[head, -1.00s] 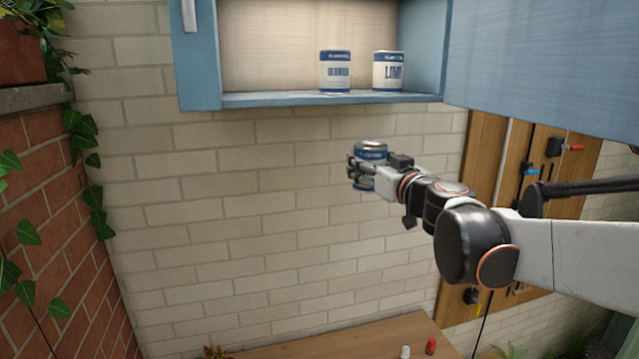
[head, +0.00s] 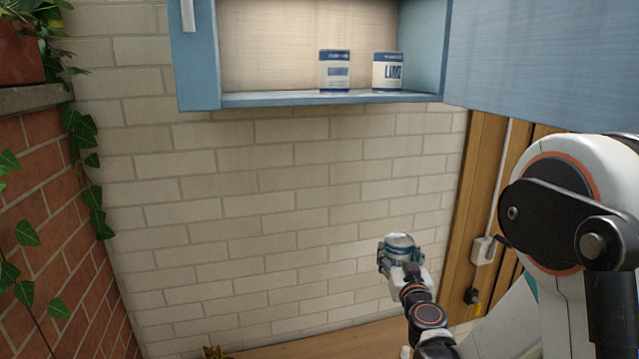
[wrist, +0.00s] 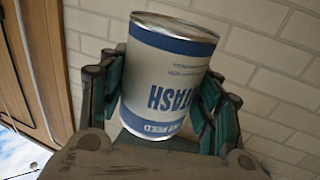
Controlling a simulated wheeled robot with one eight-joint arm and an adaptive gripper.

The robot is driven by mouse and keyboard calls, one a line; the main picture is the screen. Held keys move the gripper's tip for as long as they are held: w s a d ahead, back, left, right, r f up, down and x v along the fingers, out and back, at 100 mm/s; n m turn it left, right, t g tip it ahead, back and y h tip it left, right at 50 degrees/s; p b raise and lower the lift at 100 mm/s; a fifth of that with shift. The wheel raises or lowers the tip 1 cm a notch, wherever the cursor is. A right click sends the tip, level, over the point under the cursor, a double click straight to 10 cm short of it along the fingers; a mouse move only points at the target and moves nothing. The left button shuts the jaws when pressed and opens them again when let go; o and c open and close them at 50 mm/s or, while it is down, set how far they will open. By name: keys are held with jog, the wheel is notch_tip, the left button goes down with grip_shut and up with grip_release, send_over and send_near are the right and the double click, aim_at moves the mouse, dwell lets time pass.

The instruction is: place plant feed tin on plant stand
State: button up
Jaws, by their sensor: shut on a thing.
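My gripper (head: 399,262) is shut on a white and blue tin (head: 400,242) and holds it in the air in front of the brick wall, below the cupboard. In the wrist view the tin (wrist: 165,70) sits between both fingers of my gripper (wrist: 163,95). Its label appears upside down, with "FEED" and part of a word ending in "TASH" readable. The metal rim shows at the top of that picture. No plant stand can be made out in either view.
A wooden tabletop (head: 315,346) shows at the bottom. Ivy (head: 27,234) hangs on the left brick wall.

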notch_tip(320, 180, down, 28)
jog(key=b, duration=2.8)
jog(key=shift+s+f, duration=0.1)
